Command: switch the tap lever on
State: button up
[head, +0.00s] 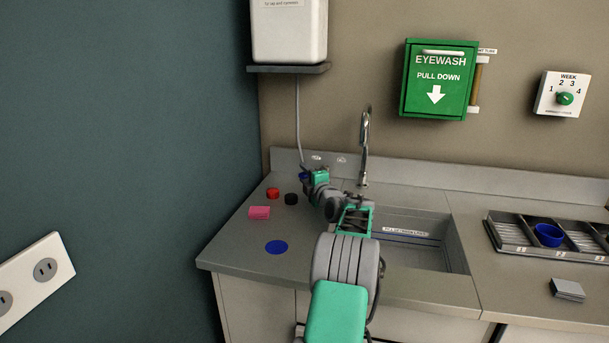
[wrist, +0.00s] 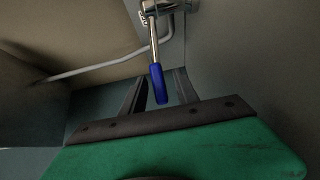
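The tap lever has a blue grip (wrist: 158,84) on a chrome stem (wrist: 153,36) in the wrist view. The blue grip lies between the two fingers of my gripper (wrist: 159,80), with a narrow gap seen on each side. The gripper looks open around it, not shut on it. In the head view my gripper (head: 308,174) is at the back left of the counter, and a bit of the blue grip (head: 303,176) shows beside it. My gripper hides most of the lever and its mount there.
A chrome spout (head: 364,145) rises behind the sink (head: 418,247), right of my gripper. Red (head: 273,193) and black (head: 291,199) caps, a pink block (head: 259,212) and a blue disc (head: 276,247) lie on the counter. A thin pipe (head: 298,120) runs down the wall.

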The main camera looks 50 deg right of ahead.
grip_shut()
dwell(0.3)
jog(key=shift+a+f, duration=0.1)
dwell(1.0)
